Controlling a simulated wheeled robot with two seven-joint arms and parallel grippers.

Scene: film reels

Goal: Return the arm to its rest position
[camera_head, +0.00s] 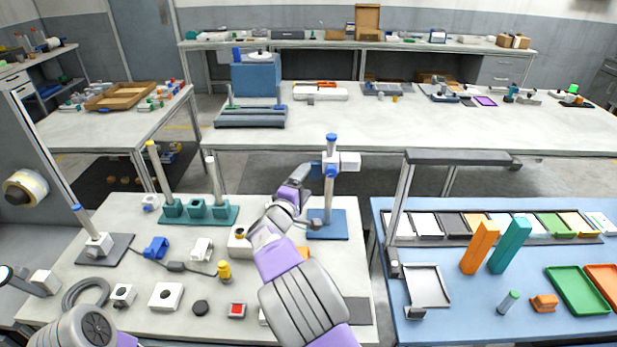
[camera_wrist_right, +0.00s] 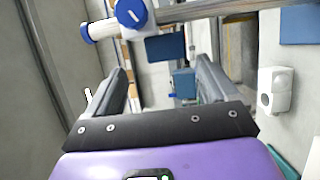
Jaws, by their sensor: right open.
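My right arm reaches up from the bottom of the head view, and its gripper (camera_head: 316,170) is beside the upper part of a stand. The stand has a blue base (camera_head: 338,232), a grey post and a white clamp head (camera_head: 349,162) with a blue cap on top. In the right wrist view the two fingers of my right gripper (camera_wrist_right: 163,78) are spread apart with nothing between them. The clamp head with blue knobs (camera_wrist_right: 130,14) shows just past the left finger; I cannot tell whether they touch. Only a rounded link of my left arm shows at bottom left; its gripper is out of view.
The white table (camera_head: 265,310) holds a teal block stand (camera_head: 190,212) with posts, a yellow-topped piece (camera_head: 224,270) and several small devices. A blue table (camera_head: 470,325) at right bears a frame, trays and upright orange and teal blocks. An aisle separates the back table.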

